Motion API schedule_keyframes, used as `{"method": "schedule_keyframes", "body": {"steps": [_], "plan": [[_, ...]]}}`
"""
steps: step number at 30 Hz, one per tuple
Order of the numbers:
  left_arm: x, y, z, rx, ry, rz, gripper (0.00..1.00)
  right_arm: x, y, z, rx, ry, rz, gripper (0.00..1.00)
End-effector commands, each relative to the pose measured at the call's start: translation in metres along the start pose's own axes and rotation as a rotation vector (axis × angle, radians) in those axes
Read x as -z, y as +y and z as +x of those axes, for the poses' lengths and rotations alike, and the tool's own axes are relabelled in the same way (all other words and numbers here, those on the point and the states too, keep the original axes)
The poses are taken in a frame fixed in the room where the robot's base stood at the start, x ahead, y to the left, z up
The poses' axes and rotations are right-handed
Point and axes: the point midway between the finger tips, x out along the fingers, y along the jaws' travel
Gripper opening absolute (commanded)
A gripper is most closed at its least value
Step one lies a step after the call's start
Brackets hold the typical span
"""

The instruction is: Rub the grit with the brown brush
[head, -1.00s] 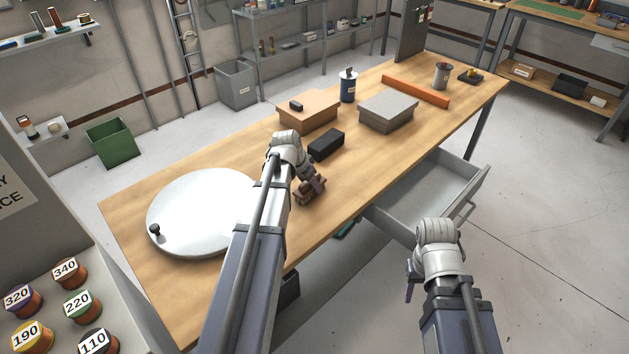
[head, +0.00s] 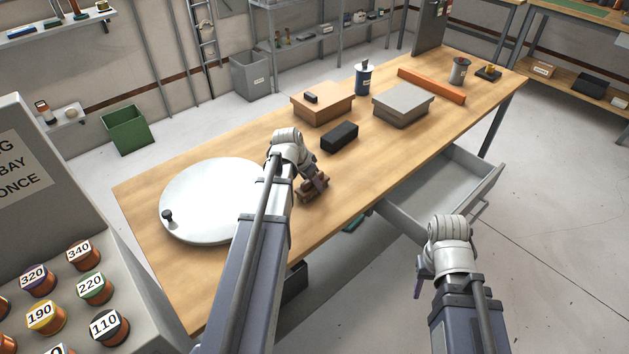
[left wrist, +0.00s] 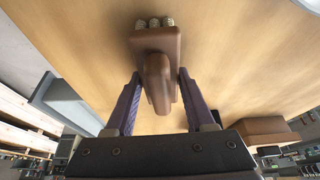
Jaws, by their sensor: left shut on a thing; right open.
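The brown brush (head: 311,193) is in my left gripper (left wrist: 159,80), just over or on the near edge of the wooden bench. In the left wrist view its brown handle (left wrist: 158,75) is between the two purple fingers, with several pale tufts at its far end. I cannot tell whether the brush touches the bench top (head: 222,268). No grit can be made out; any near the brush is hidden or too small to see. My right gripper (head: 420,280) is open and empty, in front of the bench near the drawer.
A round pale disc with a black knob (head: 215,190) lies left of my left arm. A black block (head: 339,137), tan box (head: 322,106) and grey box (head: 403,108) stand beyond the brush. An open drawer (head: 440,185) juts out below the bench. Numbered spools (head: 90,290) are at lower left.

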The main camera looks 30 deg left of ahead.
Motion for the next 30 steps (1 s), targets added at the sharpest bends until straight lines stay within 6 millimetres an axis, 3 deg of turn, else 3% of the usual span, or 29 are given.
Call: {"method": "schedule_keyframes", "body": {"steps": [12, 20, 21, 30], "plan": [[-0.029, -0.002, -0.014, 0.0, -0.002, 0.0, 0.1, 0.0, 0.0, -0.002, 0.0, 0.0, 0.0, 0.5], [-0.031, -0.003, -0.01, 0.0, -0.002, 0.001, 0.1, 0.0, 0.0, 0.003, 0.0, 0.0, 0.0, 0.5], [-0.031, -0.003, -0.01, 0.0, -0.002, 0.001, 0.03, 0.0, 0.0, 0.002, 0.0, 0.0, 0.0, 0.5], [-0.02, -0.002, -0.007, -0.001, -0.003, 0.001, 0.02, 0.0, 0.0, 0.001, 0.0, 0.0, 0.0, 0.5]]}}
